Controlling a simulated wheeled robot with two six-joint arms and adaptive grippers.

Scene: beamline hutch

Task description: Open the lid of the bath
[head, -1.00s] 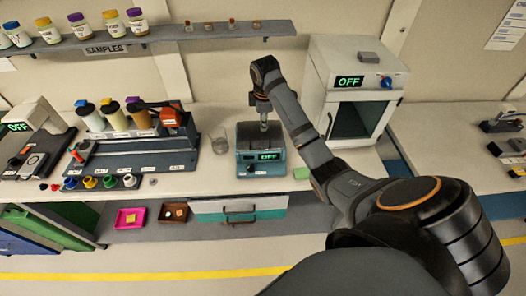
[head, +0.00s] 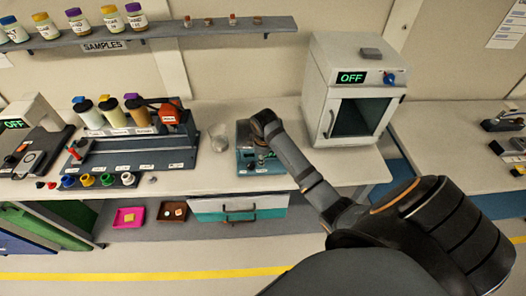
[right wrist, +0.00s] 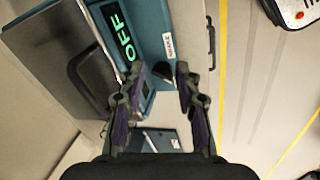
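The bath is a teal box (head: 246,162) on the bench, mostly hidden behind my right wrist in the head view. In the right wrist view its teal front (right wrist: 152,22) carries a green OFF display. A grey metal top, apparently the lid (right wrist: 50,50), has a dark bar handle (right wrist: 80,75) and looks shut. My right gripper (right wrist: 160,92) is open, with a gap between its fingers. It is at the display side of the bath, with the handle to the left of the fingers. Whether a finger touches the bath cannot be told. My left gripper is not in view.
A white oven (head: 325,100) with an OFF display stands right of the bath. A clear beaker (head: 218,138) and a rack with several bottles (head: 130,155) stand to its left. A drawer unit (head: 240,206) is below. A sample shelf (head: 180,28) runs above.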

